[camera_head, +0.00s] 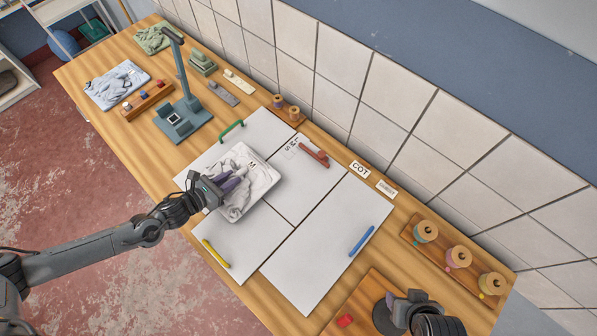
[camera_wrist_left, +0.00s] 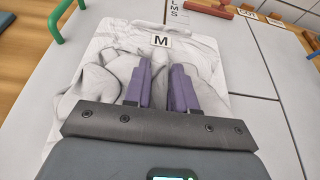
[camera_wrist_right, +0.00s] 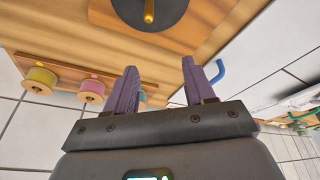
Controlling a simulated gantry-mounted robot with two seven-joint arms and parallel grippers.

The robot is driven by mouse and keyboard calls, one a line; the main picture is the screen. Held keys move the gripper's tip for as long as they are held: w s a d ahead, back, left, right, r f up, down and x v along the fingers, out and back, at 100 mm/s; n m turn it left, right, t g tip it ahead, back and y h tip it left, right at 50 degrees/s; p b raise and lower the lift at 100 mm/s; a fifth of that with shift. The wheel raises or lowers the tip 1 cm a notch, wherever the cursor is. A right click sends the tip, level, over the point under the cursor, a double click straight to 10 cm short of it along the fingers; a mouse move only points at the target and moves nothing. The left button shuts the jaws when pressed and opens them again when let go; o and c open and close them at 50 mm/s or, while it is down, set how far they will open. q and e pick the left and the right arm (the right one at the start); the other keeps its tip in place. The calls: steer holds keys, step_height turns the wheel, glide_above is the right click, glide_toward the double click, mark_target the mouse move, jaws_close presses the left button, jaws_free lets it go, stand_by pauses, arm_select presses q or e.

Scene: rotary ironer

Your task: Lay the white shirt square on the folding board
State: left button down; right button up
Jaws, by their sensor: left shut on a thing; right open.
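The white shirt (camera_head: 257,181) is a square, wrinkled piece with an "M" label, lying tilted over the left panels of the folding board (camera_head: 319,243). The board is pale grey, split by dark seams, with green, red, yellow and blue handles. My left gripper (camera_head: 228,186) is over the shirt's near left part, its purple fingers shut on the cloth. In the left wrist view the shirt (camera_wrist_left: 196,55) spreads beneath and beyond the fingers (camera_wrist_left: 160,85), with the label at its far edge. My right gripper (camera_wrist_right: 158,85) is open and empty, over the table's right end.
A wooden rack of spools (camera_head: 457,257) stands at the right by the tiled wall. A grey-green stand (camera_head: 181,118), a blue-white folded cloth (camera_head: 117,85) and a green cloth (camera_head: 153,40) are at the left. "COT" (camera_head: 360,169) marks a card behind the board. The board's right panels are largely clear.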

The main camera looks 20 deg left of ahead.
arm_select(q)
steer(key=b, duration=0.1)
glide_above(287, 185)
steer(key=a, duration=0.3)
steer(key=shift+s+d+f, duration=0.1)
steer(key=shift+s+d, duration=0.15)
steer(key=shift+s, duration=0.2)
arm_select(e)
steer(key=shift+f, duration=0.8)
arm_select(q)
steer(key=d, duration=0.1)
steer(key=d+b, duration=0.1)
steer(key=w+d+f+b, duration=0.1)
arm_select(e)
steer(key=shift+f, duration=0.7)
arm_select(q)
steer(key=shift+f, duration=0.3)
arm_select(e)
steer(key=shift+w+d+f, duration=0.1)
steer(key=shift+f, duration=0.05)
arm_select(q)
steer(key=shift+a, duration=0.15)
steer(key=c, duration=0.9)
jaws_free()
steer(key=shift+a+f, duration=0.1)
steer(key=shift+f, duration=0.05)
